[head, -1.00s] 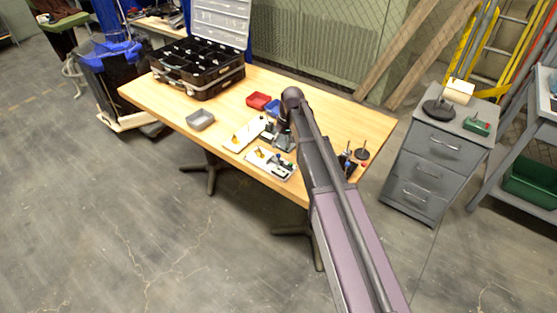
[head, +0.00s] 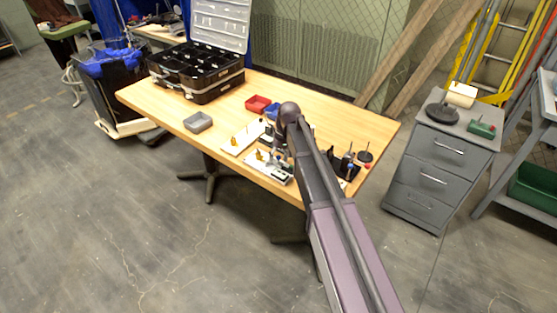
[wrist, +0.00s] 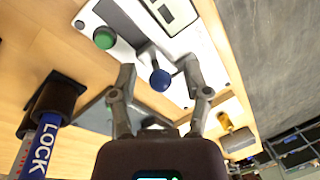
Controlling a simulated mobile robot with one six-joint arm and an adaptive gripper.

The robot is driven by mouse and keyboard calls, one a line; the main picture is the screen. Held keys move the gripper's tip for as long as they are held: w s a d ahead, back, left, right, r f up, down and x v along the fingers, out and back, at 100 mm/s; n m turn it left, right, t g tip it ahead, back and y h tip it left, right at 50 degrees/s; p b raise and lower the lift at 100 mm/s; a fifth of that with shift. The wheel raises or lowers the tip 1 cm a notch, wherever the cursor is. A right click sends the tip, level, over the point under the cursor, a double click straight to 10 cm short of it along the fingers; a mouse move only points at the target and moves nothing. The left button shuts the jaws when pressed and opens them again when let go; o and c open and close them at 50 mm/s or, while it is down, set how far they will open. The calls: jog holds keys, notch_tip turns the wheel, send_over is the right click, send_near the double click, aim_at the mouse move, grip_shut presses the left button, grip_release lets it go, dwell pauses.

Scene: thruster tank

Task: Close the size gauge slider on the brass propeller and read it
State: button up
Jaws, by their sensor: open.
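A white size gauge (head: 268,170) lies near the front edge of the wooden table, with a small brass piece (head: 260,155) at its left end that looks like the propeller. In the wrist view the gauge (wrist: 205,58) shows a display, a green knob (wrist: 104,38) and a blue knob (wrist: 160,81), which may belong to the slider. My gripper (wrist: 160,70) is open, with one finger on each side of the blue knob. I cannot tell whether they touch it. The display's reading is not legible, and the slider's contact with the brass is not visible.
Tool holders stand right of my arm; a blue tool marked LOCK (wrist: 42,150) is close to my left finger in the wrist view. A grey tray (head: 198,122) and red bin (head: 257,104) sit farther left.

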grip_shut()
jog(key=shift+w+a, duration=0.6)
jog(key=shift+a, duration=0.25)
grip_release()
jog(key=shift+s+d, duration=0.1)
jog(key=shift+d, duration=0.05)
